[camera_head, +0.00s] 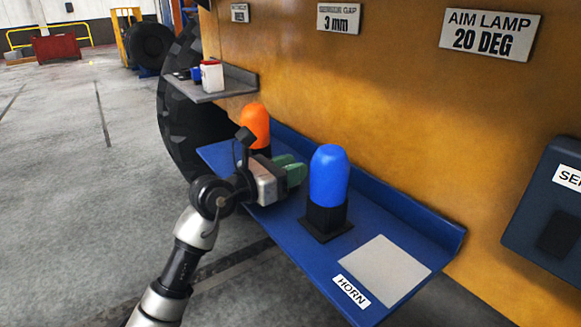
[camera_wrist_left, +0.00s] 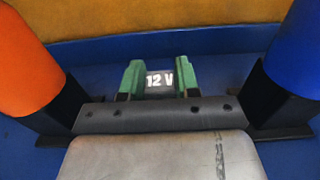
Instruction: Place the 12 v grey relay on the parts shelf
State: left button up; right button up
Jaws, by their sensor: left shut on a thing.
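My left gripper (camera_head: 292,172) reaches over the long blue shelf (camera_head: 390,212), between an orange-domed lamp and a blue-domed lamp. In the left wrist view its green fingers (camera_wrist_left: 160,82) are closed on the grey relay (camera_wrist_left: 160,79), whose white "12 V" marking faces the camera. Blue shelf surface (camera_wrist_left: 220,72) shows around and behind it. I cannot tell whether the relay touches the shelf. The relay is hidden by the gripper in the head view. My right gripper is not in view.
The orange lamp (camera_head: 255,122) and blue lamp (camera_head: 328,178) stand close on either side of the gripper. A pale square (camera_head: 385,271) beside a "HORN" label (camera_head: 352,291) is empty. A small grey shelf (camera_head: 225,88) farther back holds several small items.

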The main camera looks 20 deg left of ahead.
pick_arm(q)
jog(key=shift+f, duration=0.2)
jog(key=o, duration=0.9)
jog(key=shift+r, duration=0.1)
jog(key=shift+r, duration=0.2)
jog(key=shift+s+a+f, duration=0.15)
jog(key=shift+s+a, duration=0.1)
jog(key=b+v, duration=0.2)
jog(key=v, duration=0.9)
jog(key=shift+s+a+b, duration=0.1)
jog(key=shift+s+b, duration=0.1)
jog(key=shift+b, duration=0.15)
